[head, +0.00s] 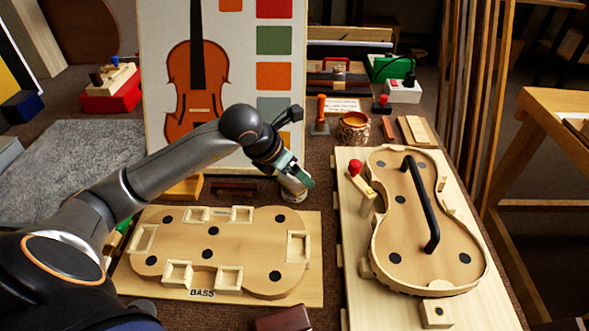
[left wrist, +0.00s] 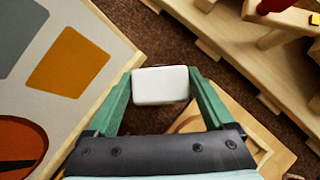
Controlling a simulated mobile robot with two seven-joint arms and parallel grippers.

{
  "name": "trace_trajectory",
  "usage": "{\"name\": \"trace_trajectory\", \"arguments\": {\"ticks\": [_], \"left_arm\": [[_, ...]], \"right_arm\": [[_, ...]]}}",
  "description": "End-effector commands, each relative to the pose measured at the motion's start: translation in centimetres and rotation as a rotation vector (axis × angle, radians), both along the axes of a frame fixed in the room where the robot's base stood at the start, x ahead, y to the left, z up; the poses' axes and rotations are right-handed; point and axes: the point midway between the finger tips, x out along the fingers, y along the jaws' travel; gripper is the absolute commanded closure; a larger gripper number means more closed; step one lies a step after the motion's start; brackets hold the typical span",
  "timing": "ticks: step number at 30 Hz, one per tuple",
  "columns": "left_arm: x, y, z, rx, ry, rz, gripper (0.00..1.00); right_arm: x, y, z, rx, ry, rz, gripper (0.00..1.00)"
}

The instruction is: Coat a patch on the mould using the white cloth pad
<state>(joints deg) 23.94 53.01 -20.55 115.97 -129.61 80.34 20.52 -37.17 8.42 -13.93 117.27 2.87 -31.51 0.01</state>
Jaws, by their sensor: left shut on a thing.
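My left gripper (head: 297,181) reaches in from the left and hangs behind the far right edge of the mould. In the left wrist view its green fingers (left wrist: 163,92) are shut on the white cloth pad (left wrist: 161,84), a white rounded block. The mould (head: 215,256) is a flat violin-shaped wooden form with dark round spots and several open square notches. It lies on a pale board (head: 130,283) marked BASS. The gripper and pad are apart from the mould's top. My right gripper is not in view.
A second violin-shaped form (head: 403,215) with a black handle (head: 420,203) lies on a board to the right. A violin poster (head: 165,100) stands behind my left arm.

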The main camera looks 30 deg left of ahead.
Motion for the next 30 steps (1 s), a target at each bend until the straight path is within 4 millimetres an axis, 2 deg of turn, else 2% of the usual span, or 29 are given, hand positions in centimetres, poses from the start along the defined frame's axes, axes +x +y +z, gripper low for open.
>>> {"name": "trace_trajectory", "arguments": {"ticks": [22,30], "left_arm": [[0.1,0.0,6.5,0.000,-0.007,0.001,0.58],[0.1,0.0,6.8,-0.001,-0.006,0.001,0.58]], "right_arm": [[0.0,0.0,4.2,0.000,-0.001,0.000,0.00],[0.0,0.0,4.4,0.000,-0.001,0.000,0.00]]}}
